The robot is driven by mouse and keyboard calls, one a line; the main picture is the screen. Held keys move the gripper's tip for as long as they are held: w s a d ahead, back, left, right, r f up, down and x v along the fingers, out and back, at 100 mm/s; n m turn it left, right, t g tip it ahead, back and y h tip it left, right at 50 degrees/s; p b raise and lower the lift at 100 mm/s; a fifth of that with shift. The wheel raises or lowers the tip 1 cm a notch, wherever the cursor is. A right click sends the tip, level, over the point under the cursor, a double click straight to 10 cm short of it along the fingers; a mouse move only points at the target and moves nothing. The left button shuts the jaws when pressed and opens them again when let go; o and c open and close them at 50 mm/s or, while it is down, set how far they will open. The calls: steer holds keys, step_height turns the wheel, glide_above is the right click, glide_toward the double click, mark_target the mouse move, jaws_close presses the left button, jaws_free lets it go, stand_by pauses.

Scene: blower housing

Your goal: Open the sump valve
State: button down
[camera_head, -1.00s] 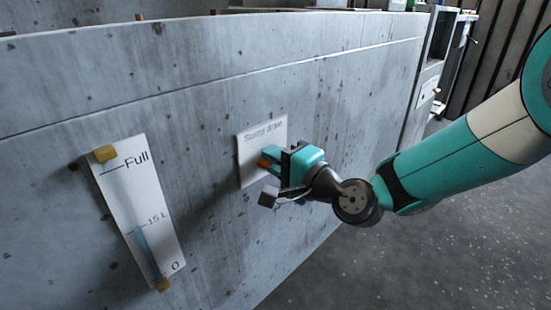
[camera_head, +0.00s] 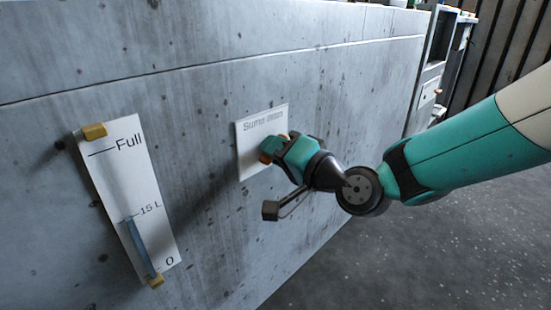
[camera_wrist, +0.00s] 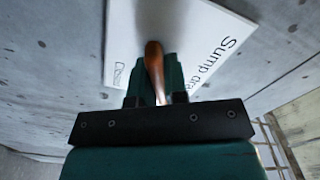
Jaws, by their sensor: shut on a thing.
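The sump valve handle (camera_wrist: 154,68) is a copper-orange lever in front of a white plate (camera_wrist: 190,45) lettered "Sump dra…" in the wrist view. My gripper (camera_wrist: 154,88) is shut on the lever, with a teal finger on each side of it. In the head view my gripper (camera_head: 270,150) is at the lower right of the sump plate (camera_head: 262,122) on the concrete wall. There it hides most of the lever; only a small orange bit shows at the fingertips.
A white level gauge (camera_head: 125,180) marked Full, 15 L and 0 hangs on the concrete wall (camera_head: 200,80) to the left, with a blue column from 0 to about 15 L. Open grey floor (camera_head: 400,260) lies to the right. A cabinet (camera_head: 437,75) stands at the back right.

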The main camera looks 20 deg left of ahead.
steer(key=n+b, duration=0.4)
steer(key=n, duration=0.1)
steer(key=n+b, duration=0.1)
steer(key=n, duration=0.1)
steer(key=shift+f+b, duration=0.25)
steer(key=shift+b, duration=0.15)
steer(key=shift+r+n+b, duration=0.15)
steer(key=shift+n+b, duration=1.65)
steer(key=shift+n, duration=0.6)
steer(key=c, duration=1.1)
jaws_free()
steer(key=shift+r, duration=0.1)
steer(key=shift+c, duration=0.2)
